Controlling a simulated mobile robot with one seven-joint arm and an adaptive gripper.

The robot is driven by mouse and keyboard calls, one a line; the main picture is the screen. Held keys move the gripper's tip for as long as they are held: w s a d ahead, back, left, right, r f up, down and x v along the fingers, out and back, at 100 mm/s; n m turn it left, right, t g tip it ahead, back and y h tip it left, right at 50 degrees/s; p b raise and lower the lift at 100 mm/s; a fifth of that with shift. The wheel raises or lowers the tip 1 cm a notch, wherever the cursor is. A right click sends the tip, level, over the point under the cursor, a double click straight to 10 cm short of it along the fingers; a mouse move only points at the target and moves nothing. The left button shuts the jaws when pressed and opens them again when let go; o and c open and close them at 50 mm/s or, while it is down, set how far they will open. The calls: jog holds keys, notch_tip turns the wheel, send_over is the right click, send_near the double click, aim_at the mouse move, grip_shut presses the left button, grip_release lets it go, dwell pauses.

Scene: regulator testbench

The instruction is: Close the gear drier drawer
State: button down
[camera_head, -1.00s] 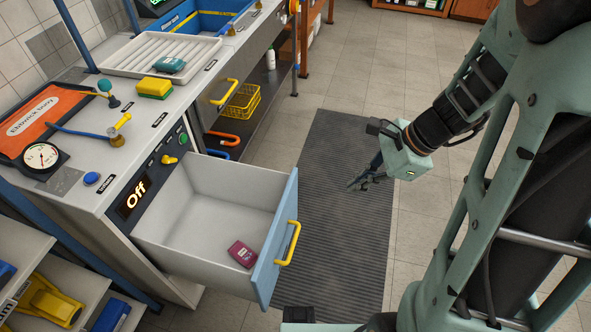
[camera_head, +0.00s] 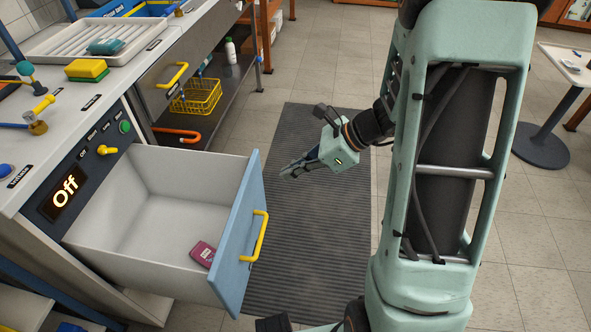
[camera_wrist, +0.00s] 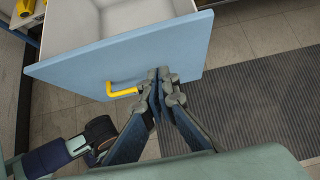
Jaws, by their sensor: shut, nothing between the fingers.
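The drier drawer (camera_head: 160,215) is pulled well out of the bench. Its blue front (camera_head: 238,240) has a yellow handle (camera_head: 258,236). A dark pink item (camera_head: 203,253) lies inside near the front. The display on the drier panel (camera_head: 65,193) reads "Off". My gripper (camera_head: 284,172) is shut and empty, to the right of and beyond the drawer front in the head view. In the wrist view my gripper's fingertips (camera_wrist: 164,75) appear over the blue front (camera_wrist: 100,65), just right of the yellow handle (camera_wrist: 123,92). I cannot tell whether they touch it.
The bench top (camera_head: 75,105) holds a sponge (camera_head: 87,70) and a white tray (camera_head: 95,45). A yellow basket (camera_head: 195,97) and a white bottle (camera_head: 230,50) stand on the lower shelf. The dark floor mat (camera_head: 320,225) is clear. A small table (camera_head: 545,150) stands at right.

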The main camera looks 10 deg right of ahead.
aim_at(250, 181)
jog(key=shift+w+a+f+b, duration=0.4)
jog(key=shift+a+f, duration=0.2)
jog(key=shift+a, duration=0.6)
jog(key=shift+w+a+f+b, duration=0.4)
jog(key=shift+a+f, duration=0.25)
jog(key=shift+a, duration=0.55)
jog(key=shift+w+a+f+b, duration=0.3)
jog(key=shift+w+a+f, duration=0.25)
jog(key=shift+a, duration=0.65)
jog(key=shift+w+a, duration=0.1)
jog(key=shift+a, duration=0.4)
jog(key=w+a+p, duration=0.2)
jog(key=w+a, duration=0.2)
jog(key=a, duration=0.7)
jog(key=w+a+p, duration=0.3)
jog(key=w+a, duration=0.1)
jog(key=a, duration=0.6)
jog(key=w+a+p, duration=0.3)
jog(key=w+a, duration=0.1)
jog(key=a, duration=0.7)
jog(key=shift+a+r, duration=0.15)
jog(key=shift+a, duration=0.15)
jog(key=shift+r, duration=0.1)
